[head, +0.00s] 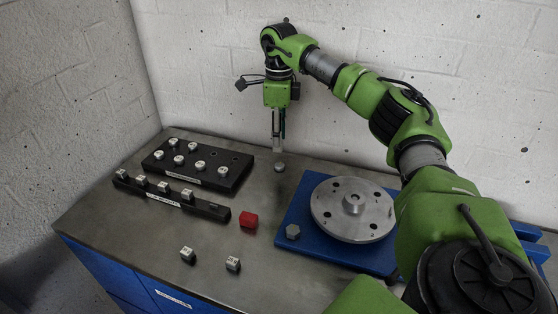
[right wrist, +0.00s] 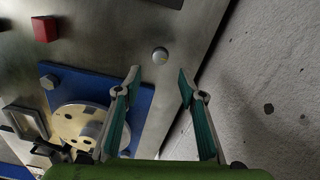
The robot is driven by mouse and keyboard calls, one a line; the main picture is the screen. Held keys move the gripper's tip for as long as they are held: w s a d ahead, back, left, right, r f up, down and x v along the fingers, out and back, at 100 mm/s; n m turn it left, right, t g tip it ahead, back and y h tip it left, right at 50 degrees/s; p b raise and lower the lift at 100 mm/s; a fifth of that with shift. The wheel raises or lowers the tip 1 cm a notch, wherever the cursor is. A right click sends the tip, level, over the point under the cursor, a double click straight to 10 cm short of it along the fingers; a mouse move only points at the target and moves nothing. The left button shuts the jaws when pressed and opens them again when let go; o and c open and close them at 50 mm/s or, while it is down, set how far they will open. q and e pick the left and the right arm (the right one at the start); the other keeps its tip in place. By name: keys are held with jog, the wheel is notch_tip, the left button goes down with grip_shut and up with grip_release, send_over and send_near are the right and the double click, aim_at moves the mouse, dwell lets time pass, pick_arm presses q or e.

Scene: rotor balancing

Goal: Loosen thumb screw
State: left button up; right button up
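A silver rotor disc (head: 341,218) with a raised central hub (head: 353,202) lies on the blue base (head: 285,250). A grey hex-headed knob (head: 292,231) stands at the base's near left corner. My left gripper is out of view.
A black block (head: 232,182) holds several silver pegs at the back left. A black rail (head: 215,211) with small metal weights lies before it. A red cube (head: 248,220) and two loose weights (head: 187,254) (head: 233,264) are on the table. A wall stands close behind.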

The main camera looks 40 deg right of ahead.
aim_at(279, 164)
notch_tip(279, 164, down, 8)
jog(key=shift+f+p, duration=0.2)
jog(key=shift+p, duration=0.15)
grip_shut()
